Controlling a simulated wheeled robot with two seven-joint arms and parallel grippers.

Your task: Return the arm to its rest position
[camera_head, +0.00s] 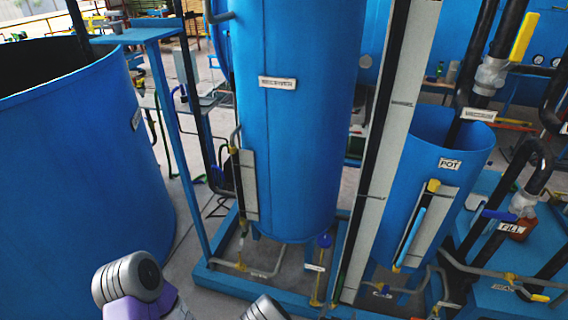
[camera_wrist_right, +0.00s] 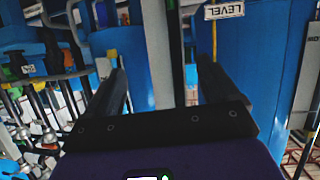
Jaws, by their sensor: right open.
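My right gripper (camera_wrist_right: 160,72) shows in the right wrist view. Its two dark fingers stand apart with nothing held between them. A grey post and blue surfaces lie beyond the fingers, and I cannot tell how far off they are. In the head view, grey and purple links of my own arm show at the bottom edge, left of the middle. I cannot make out gripper fingers there. My left gripper is in neither view.
A tall blue vessel (camera_head: 290,150) stands on a blue floor frame (camera_head: 215,283). A wide blue tank (camera_head: 75,180) is at left, a smaller tank labelled POT (camera_head: 420,165) at right, with pipes (camera_head: 495,75) beside it. A LEVEL sign (camera_wrist_right: 224,10) shows upside down in the wrist view.

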